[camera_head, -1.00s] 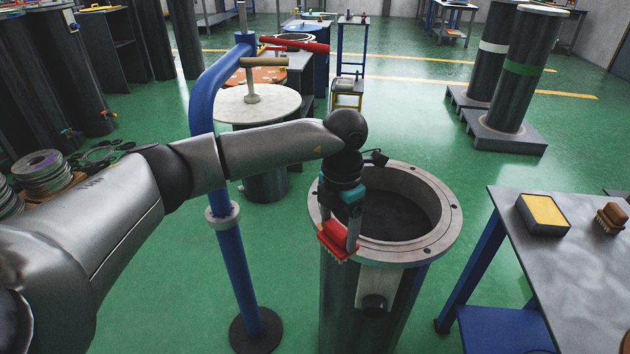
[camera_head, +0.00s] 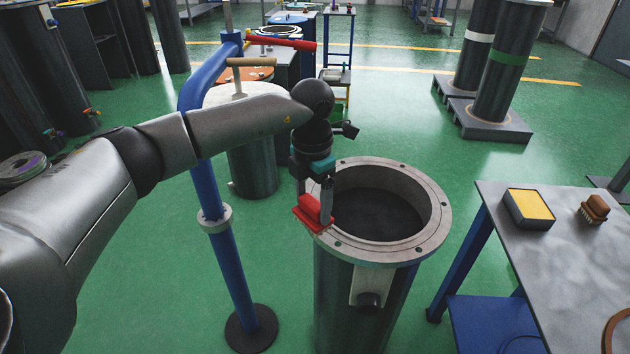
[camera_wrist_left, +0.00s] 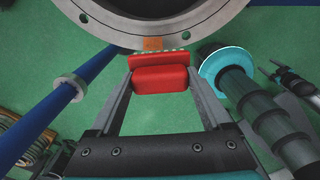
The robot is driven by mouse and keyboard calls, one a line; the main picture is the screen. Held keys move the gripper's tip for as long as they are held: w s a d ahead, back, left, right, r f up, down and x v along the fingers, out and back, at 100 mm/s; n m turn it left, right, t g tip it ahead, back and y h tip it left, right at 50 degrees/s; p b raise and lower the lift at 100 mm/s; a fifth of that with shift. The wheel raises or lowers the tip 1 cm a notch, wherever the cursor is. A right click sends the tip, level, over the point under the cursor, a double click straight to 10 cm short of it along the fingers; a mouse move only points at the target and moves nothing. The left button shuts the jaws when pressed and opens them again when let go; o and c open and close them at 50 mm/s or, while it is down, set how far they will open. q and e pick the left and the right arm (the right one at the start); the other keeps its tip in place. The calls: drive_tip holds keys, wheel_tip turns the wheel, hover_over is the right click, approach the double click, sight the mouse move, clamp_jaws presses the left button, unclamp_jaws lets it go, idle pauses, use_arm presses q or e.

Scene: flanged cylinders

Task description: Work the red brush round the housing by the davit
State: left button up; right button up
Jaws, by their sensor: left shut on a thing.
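My left gripper (camera_head: 314,208) is shut on the red brush (camera_head: 307,214). The brush is at the left side of the flange on the dark cylindrical housing (camera_head: 437,222), its bristle side low by the rim. I cannot tell whether the bristles touch. The housing is upright and open at the top, with bolt holes round its pale flange. In the left wrist view the brush (camera_wrist_left: 160,78) lies between the fingers, just below the flange edge (camera_wrist_left: 205,30). The blue davit (camera_head: 207,190) stands left of the housing, behind my left forearm, with a red bar at its top. My right gripper is out of view.
A grey table (camera_head: 570,275) at the right carries a yellow-topped block (camera_head: 530,208) and a brown brush (camera_head: 594,210). A dark drum (camera_head: 252,165) stands behind the davit. Dark columns (camera_head: 505,75) stand at the back right. Green floor is clear between housing and table.

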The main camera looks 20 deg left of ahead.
use_arm(q)
wheel_tip(320, 180, up, 2)
drive_tip(key=shift+r+p, duration=0.1)
drive_tip(key=shift+p, duration=0.45)
drive_tip(key=shift+r+p, duration=0.55)
drive_tip(key=shift+r, duration=0.2)
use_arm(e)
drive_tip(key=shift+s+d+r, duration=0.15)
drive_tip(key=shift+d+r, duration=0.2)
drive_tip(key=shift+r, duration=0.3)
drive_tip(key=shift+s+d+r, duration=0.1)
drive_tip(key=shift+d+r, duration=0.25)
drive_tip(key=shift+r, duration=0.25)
use_arm(q)
drive_tip(key=shift+d, duration=0.1)
